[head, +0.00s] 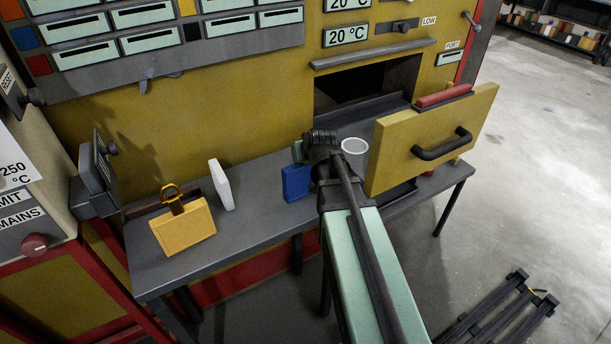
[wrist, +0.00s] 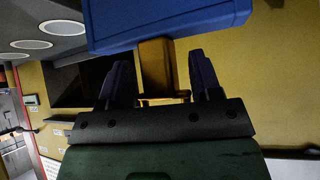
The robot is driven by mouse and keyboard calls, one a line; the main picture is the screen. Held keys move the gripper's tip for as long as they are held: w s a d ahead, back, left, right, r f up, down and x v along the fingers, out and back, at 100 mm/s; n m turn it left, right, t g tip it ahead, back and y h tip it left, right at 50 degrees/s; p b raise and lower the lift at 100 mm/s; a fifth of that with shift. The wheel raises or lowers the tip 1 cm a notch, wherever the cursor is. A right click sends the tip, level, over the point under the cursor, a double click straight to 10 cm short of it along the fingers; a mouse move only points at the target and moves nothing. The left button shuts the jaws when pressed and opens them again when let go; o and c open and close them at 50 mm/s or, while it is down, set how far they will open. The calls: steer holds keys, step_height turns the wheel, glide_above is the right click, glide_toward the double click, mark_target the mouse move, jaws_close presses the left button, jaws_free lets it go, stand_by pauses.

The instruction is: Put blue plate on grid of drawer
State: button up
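The blue plate (head: 297,183) stands upright over the grey bench, left of the drawer; I cannot tell whether it touches the bench. My gripper is just above it in the head view, mostly hidden by my arm. The drawer (head: 430,145) is pulled out of the oven, with a yellow front and black handle. Its grid is largely hidden behind the front and my arm.
An orange plate (head: 185,228) with a handle and a white plate (head: 220,185) stand on the bench (head: 150,275) to the left. The dark oven opening (head: 365,85) is behind the drawer. A black rack (head: 500,310) is on the floor.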

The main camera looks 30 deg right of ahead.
steer(key=c, duration=0.8)
steer(key=shift+o, duration=0.2)
steer(key=shift+r+p, duration=2)
